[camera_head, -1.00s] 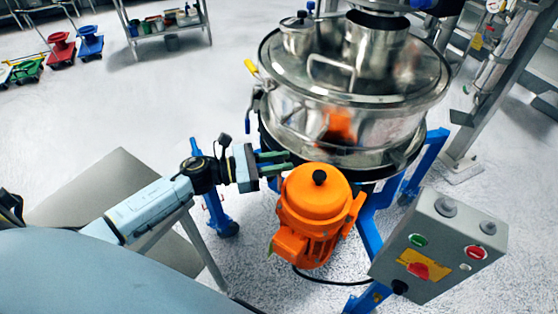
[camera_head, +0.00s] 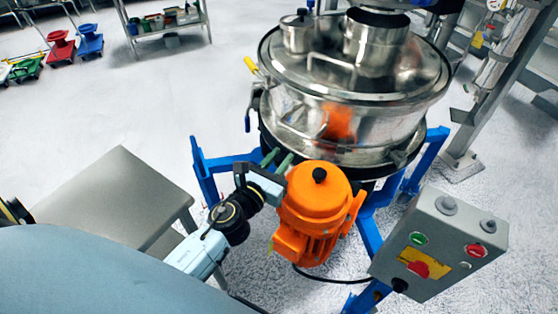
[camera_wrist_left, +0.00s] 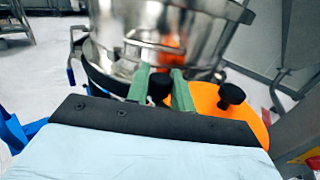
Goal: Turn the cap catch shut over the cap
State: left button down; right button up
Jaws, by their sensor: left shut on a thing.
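My left gripper (camera_head: 277,158) reaches in low beside the steel sifter drum (camera_head: 290,115), left of the orange motor (camera_head: 315,195). Its green fingers point at the drum's lower rim. In the left wrist view the fingers (camera_wrist_left: 160,88) are shut on a small black knob-like piece (camera_wrist_left: 159,86) below the drum wall. The fingers hide part of it. I cannot tell for sure that this is the cap catch, and I cannot clearly make out the cap. My right gripper is not in view.
The orange motor, with a black top knob (camera_head: 320,176), stands close to the fingers. A blue frame (camera_head: 205,170) carries the sifter. A grey control box (camera_head: 440,245) is at the right. A grey table (camera_head: 115,195) stands at the left. Open floor lies beyond it.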

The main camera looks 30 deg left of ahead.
pick_arm(q)
jog(key=n+y+b, duration=0.1)
jog(key=n+y, duration=0.1)
jog(key=y, duration=0.1)
jog(key=n+g+y+b, duration=0.1)
jog(key=n+y, duration=0.2)
jog(key=y, duration=0.1)
jog(key=shift+y, duration=0.3)
jog(key=shift+g+y, duration=0.3)
jog(key=c, duration=1.3)
grip_release()
jog(key=shift+o, duration=0.2)
jog(key=b+v, duration=0.1)
jog(key=v, duration=1.2)
jog(key=shift+s+b, duration=0.15)
jog(key=shift+b, duration=0.25)
jog(key=shift+n, duration=0.3)
